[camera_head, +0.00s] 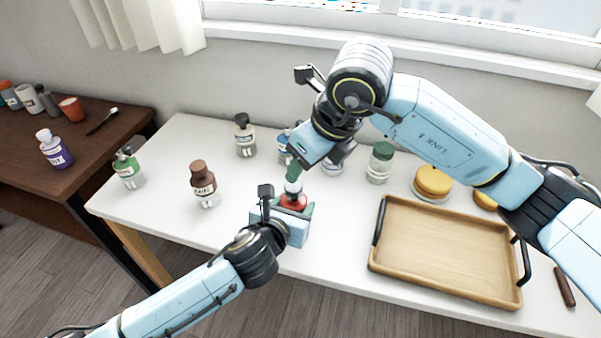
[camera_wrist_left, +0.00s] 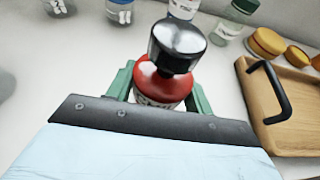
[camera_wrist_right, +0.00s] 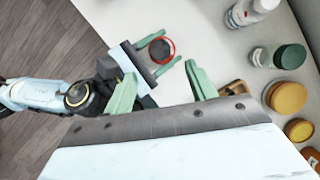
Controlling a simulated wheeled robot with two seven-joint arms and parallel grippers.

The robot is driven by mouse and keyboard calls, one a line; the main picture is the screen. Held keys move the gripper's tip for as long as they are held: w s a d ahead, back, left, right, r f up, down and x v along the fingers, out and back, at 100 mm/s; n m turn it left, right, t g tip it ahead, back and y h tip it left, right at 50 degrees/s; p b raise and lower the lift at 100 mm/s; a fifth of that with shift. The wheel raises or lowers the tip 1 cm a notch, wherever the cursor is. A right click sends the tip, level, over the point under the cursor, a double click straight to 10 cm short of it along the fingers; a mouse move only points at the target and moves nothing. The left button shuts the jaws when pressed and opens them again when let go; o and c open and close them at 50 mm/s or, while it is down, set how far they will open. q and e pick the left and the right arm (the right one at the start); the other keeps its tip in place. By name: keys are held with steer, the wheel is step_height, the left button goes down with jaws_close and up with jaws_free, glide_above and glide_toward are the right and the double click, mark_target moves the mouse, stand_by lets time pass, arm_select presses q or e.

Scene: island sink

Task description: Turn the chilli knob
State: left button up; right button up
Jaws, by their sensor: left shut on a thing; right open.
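The chilli bottle is a red jar (camera_head: 293,201) standing on the white table. Its dark, shiny knob (camera_wrist_left: 177,45) tops it in the left wrist view. My left gripper (camera_head: 295,208) is shut around the jar's red body from the front, with green fingers on both sides. My right gripper (camera_head: 293,172) comes down from above and is open over the knob, apart from it as far as I can see. In the right wrist view the jar (camera_wrist_right: 161,50) shows from above, beyond the open right fingers. Its label is mostly hidden.
A wooden tray (camera_head: 445,250) with black handles lies to the right. A brown bottle (camera_head: 203,181), a green pump bottle (camera_head: 128,168), a green-lidded jar (camera_head: 380,162) and a yellow-lidded jar (camera_head: 432,182) stand around. The white table's (camera_head: 240,228) front left is clear.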

mark_target(293, 186)
steer(key=shift+v, duration=1.65)
steer(key=w+a+n+g+h, duration=0.3)
steer(key=w+a+n, duration=0.1)
steer(key=n, duration=1.4)
step_height(293, 186, down, 11)
steer(key=shift+s+d+f, duration=0.15)
steer(key=c, duration=1)
steer(key=m, duration=0.5)
steer(key=shift+m, duration=0.3)
